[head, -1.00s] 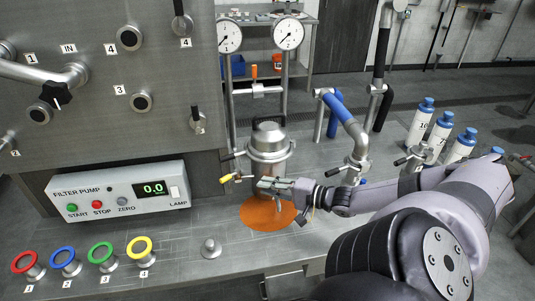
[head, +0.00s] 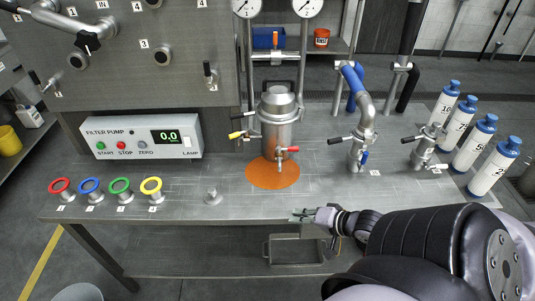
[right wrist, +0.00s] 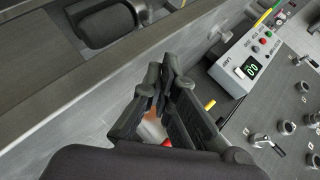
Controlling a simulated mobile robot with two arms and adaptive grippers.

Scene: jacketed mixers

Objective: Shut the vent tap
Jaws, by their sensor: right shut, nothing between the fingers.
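A steel jacketed vessel (head: 277,122) stands upright on an orange disc (head: 270,173) in the head view. A tap with a yellow lever (head: 237,134) sticks out on its left. A tap with a red lever (head: 291,149) sits low on its front, the lever pointing right. An orange-handled valve (head: 275,43) is on the pipework behind. I cannot tell which is the vent tap; no label reads so. My right gripper (head: 303,215) is shut and empty near the bench's front edge, apart from the vessel. Its fingers (right wrist: 167,78) show close together in the right wrist view. My left gripper is not in view.
The filter pump box (head: 142,137) and several coloured rings stand left on the bench. A blue-sleeved pipe (head: 355,88) with valves and several white bottles (head: 471,138) stand right. The bench in front of the vessel is clear.

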